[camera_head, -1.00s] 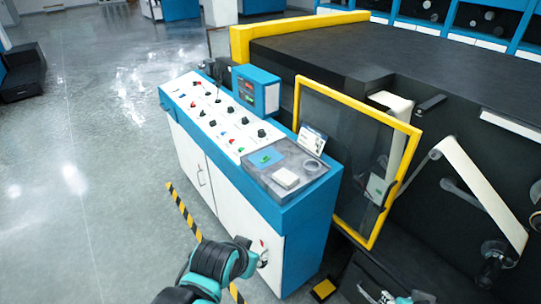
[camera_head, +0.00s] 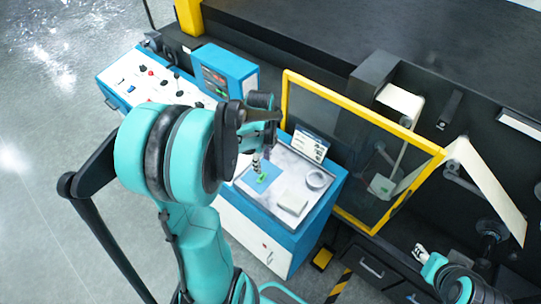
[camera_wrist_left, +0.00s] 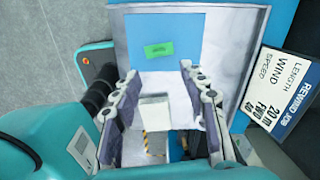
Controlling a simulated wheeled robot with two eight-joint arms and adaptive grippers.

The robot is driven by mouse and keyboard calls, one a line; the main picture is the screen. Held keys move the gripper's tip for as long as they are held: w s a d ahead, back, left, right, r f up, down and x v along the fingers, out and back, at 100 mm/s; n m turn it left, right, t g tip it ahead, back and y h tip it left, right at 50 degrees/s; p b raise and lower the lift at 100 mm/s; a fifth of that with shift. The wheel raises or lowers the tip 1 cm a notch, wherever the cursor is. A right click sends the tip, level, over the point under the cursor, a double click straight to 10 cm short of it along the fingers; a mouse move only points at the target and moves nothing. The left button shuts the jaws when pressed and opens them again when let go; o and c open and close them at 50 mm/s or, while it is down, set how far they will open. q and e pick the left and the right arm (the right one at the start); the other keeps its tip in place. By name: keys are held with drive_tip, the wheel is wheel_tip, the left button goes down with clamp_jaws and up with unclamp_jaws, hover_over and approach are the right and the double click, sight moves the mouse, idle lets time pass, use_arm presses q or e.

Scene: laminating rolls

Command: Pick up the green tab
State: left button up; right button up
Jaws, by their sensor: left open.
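The green tab (camera_head: 262,178) lies on a blue sheet (camera_head: 250,183) in the grey tray (camera_head: 279,208) on top of the console. In the left wrist view the green tab (camera_wrist_left: 158,49) lies flat on the blue sheet, just beyond the fingertips. My left gripper (camera_head: 257,163) hangs over the tray, close to the tab in the head view. In the left wrist view its fingers (camera_wrist_left: 158,73) are spread apart, with the tab not between them. My right gripper (camera_head: 420,252) is small at the lower right, and its jaws are unclear.
A white block (camera_head: 292,203) and a ring (camera_head: 317,180) lie in the tray. A printed card (camera_head: 311,146) stands at its back edge. A yellow-framed guard panel (camera_head: 360,130) stands right of the console. A blue box (camera_head: 222,73) stands behind the controls.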

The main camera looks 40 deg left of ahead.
sight(262, 175)
use_arm(q)
drive_tip(key=f, duration=0.2)
drive_tip(key=f+b, duration=0.1)
drive_tip(key=f, duration=0.5)
drive_tip(key=shift+a+b, duration=0.35)
drive_tip(key=shift+r, duration=0.1)
drive_tip(key=shift+c, duration=0.4)
drive_tip(key=c, duration=0.7)
